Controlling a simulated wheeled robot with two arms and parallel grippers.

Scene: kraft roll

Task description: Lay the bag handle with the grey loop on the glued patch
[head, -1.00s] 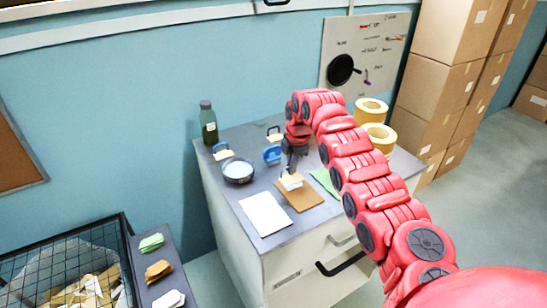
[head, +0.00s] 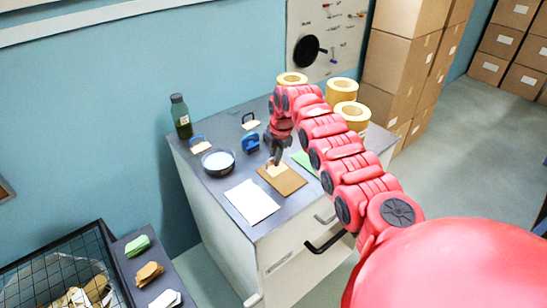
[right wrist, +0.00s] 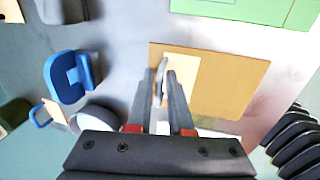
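The brown kraft bag (head: 290,182) lies flat on the cabinet top, between a white one and a green one. The bag handle's pale card (head: 273,170) lies on it; the card also shows in the right wrist view (right wrist: 184,72). Its grey loop (right wrist: 160,78) stands up at the card's left edge there. My right gripper (right wrist: 157,76) is low over the brown bag, its fingers either side of the loop with gaps showing. It also shows in the head view (head: 274,163). The glued patch cannot be told apart; the card may cover it. My left gripper is out of view.
On the cabinet top are a white bag (head: 252,200), a green bag (head: 305,162), a dark bowl (head: 218,162), a blue dispenser (head: 250,143), a green bottle (head: 181,118), blue-loop (head: 200,147) and black-loop (head: 250,123) handles, and tape rolls (head: 342,91). A wire bin (head: 60,265) stands lower left.

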